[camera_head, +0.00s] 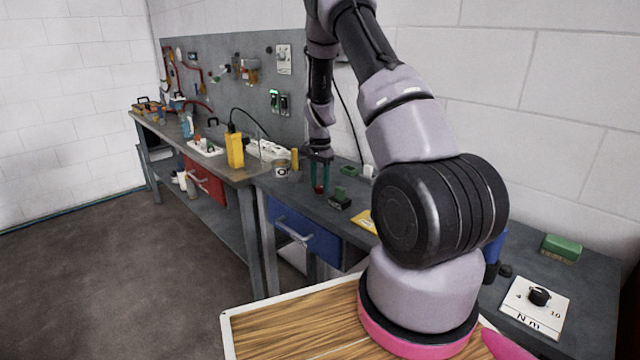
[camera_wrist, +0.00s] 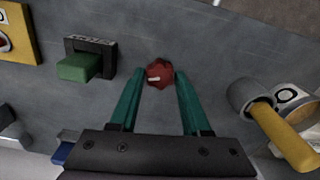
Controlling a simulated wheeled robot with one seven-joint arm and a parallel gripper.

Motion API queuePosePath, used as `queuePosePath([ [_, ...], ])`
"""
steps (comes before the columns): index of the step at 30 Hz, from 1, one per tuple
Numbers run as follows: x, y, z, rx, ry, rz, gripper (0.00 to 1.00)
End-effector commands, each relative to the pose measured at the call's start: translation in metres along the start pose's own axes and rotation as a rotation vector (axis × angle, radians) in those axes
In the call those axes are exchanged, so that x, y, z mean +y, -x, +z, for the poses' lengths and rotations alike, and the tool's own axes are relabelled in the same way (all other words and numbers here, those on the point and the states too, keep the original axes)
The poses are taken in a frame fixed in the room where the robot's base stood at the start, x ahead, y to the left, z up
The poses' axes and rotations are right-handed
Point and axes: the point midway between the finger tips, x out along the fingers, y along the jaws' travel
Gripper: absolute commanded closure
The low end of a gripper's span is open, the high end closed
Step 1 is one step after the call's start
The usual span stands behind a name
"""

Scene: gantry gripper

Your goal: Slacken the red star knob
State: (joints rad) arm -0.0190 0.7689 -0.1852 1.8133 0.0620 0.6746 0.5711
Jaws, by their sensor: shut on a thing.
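The red star knob (camera_wrist: 159,74) sits on the grey bench top, between the tips of my gripper's two teal fingers (camera_wrist: 160,80) in the wrist view. It bears a small pale mark on its top. My gripper is shut on the knob, with a finger on its left and right sides. In the head view, my gripper (camera_head: 320,180) points down at the bench, and a bit of the red knob (camera_head: 320,189) shows between the fingers. The knob's underside and whatever it is screwed into are hidden.
A green block in a dark holder (camera_wrist: 80,66) and a yellow plate (camera_wrist: 17,35) lie left of the knob in the wrist view. A yellow-handled thing (camera_wrist: 286,136) lies right. In the head view, a dial plate (camera_head: 519,314) stands at the bench's right end.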

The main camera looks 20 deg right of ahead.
Motion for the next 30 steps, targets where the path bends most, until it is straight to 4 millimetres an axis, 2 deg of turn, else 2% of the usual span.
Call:
queuePosePath([
  [30,-0.0008,0.0007,-0.0012,0.003,0.963,-0.001,1.00],
])
